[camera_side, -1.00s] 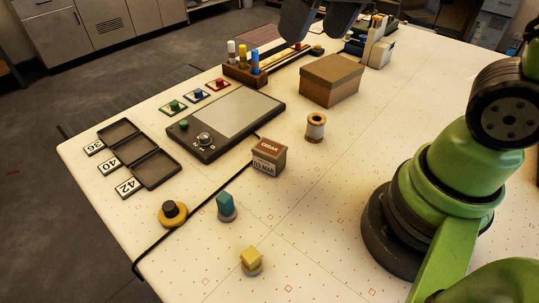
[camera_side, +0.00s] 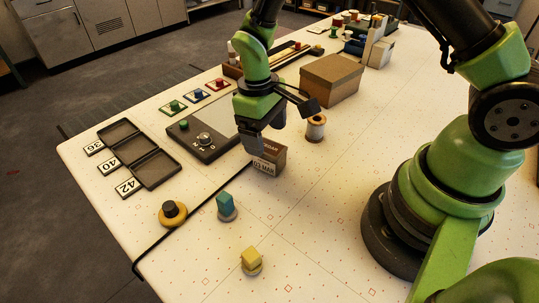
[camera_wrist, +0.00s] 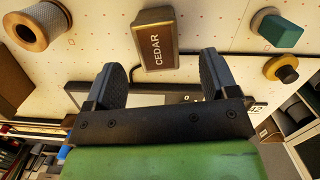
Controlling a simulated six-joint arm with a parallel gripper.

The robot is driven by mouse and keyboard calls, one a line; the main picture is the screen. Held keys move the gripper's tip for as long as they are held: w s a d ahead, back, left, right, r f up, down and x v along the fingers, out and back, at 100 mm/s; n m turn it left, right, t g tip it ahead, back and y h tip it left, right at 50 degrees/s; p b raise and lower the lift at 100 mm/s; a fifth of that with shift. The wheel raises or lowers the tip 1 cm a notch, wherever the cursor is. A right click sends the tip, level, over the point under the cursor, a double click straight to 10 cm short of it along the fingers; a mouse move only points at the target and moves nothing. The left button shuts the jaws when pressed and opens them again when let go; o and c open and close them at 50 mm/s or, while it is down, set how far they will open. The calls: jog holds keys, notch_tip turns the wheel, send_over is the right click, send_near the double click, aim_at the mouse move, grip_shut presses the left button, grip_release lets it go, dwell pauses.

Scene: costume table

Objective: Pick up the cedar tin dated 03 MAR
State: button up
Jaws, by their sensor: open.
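The cedar tin (camera_side: 270,164) is a small brown box with a white label reading 03 MAR, standing on the white table. In the wrist view its top, marked CEDAR (camera_wrist: 157,40), lies beyond and between my two fingertips. My gripper (camera_side: 258,142) is above the tin on its far side in the side view and hides part of its top. In the wrist view my gripper (camera_wrist: 163,75) is open, with a wide empty gap between the fingers. The tin appears apart from both fingers there.
A thread spool (camera_side: 316,127) and a cardboard box (camera_side: 331,80) stand near the tin. A control panel with a knob (camera_side: 205,138) lies to the left. A black cable (camera_side: 190,222) runs past the tin. A teal block (camera_side: 225,204) and a yellow block (camera_side: 250,261) stand in front.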

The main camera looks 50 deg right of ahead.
aim_at(269, 147)
jog(key=f, duration=0.5)
jog(key=shift+s+d+f, duration=0.2)
jog(key=shift+s, duration=0.15)
jog(key=c, duration=1)
jog(key=shift+r, duration=0.1)
jog(key=shift+c, duration=0.2)
